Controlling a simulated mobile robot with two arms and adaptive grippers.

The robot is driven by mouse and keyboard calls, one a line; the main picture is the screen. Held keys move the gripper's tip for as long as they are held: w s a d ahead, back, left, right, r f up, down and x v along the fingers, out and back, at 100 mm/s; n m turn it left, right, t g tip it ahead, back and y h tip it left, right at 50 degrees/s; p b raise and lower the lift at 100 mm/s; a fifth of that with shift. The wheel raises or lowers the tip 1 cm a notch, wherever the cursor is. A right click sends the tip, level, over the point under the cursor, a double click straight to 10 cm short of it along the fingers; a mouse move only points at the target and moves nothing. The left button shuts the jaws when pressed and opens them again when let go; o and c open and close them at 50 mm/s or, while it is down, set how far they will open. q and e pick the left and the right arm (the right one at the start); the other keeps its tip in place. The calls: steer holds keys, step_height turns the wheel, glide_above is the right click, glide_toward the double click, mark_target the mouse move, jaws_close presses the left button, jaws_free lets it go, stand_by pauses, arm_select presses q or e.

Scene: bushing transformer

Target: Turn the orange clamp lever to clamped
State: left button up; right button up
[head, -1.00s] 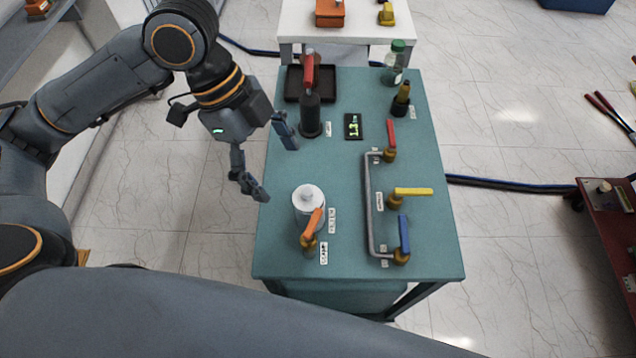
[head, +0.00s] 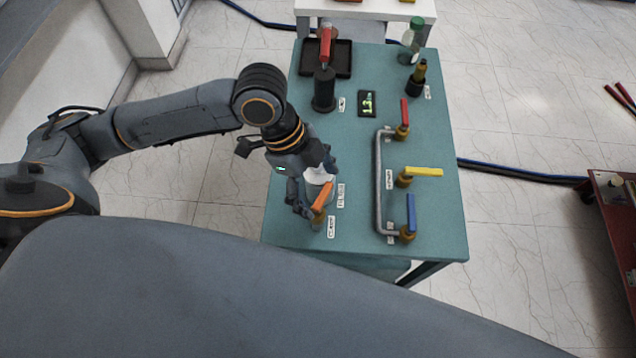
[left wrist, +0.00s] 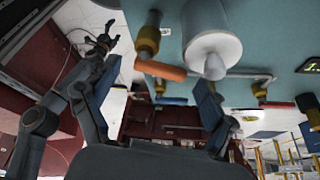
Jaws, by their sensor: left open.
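The orange clamp lever (head: 322,197) sits on a brass fitting (head: 317,223) near the table's front left, beside a white cylinder (head: 318,188). My left gripper (head: 303,196) is open, close to the left of the lever and partly in front of the cylinder. In the left wrist view, the orange lever (left wrist: 161,70) shows between the two open fingers, with the white cylinder (left wrist: 212,45) to its right. I cannot tell whether a finger touches the lever. Another arm's gripper (left wrist: 108,38), likely my right one, shows small at the left; its jaw state is unclear.
On the teal table (head: 350,225), a grey pipe (head: 379,185) stands to the right with red (head: 404,110), yellow (head: 424,171) and blue (head: 411,211) levers. A black post (head: 324,90) and small display (head: 368,103) stand farther back. The surface between lever and pipe is clear.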

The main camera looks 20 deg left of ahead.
arm_select(q)
steer(key=shift+f, duration=0.1)
steer(key=c, duration=1.2)
steer(key=shift+o, duration=0.3)
steer(key=n+p, duration=0.2)
steer(key=p, duration=0.1)
steer(key=n+t+p, duration=0.1)
steer(key=p, duration=0.1)
steer(key=shift+s+a+r+n, duration=0.3)
steer(key=shift+n+p, duration=0.3)
steer(key=shift+a+f+t, duration=0.1)
steer(key=shift+f+t, duration=0.15)
steer(key=shift+t, duration=0.05)
arm_select(e)
steer(key=r, duration=0.2)
steer(key=s+r, duration=0.1)
steer(key=r, duration=0.2)
steer(key=shift+s+r, duration=0.1)
steer(key=shift+r, duration=0.15)
arm_select(q)
steer(key=o, duration=1.1)
steer(key=shift+o, duration=0.2)
steer(key=shift+w, duration=0.1)
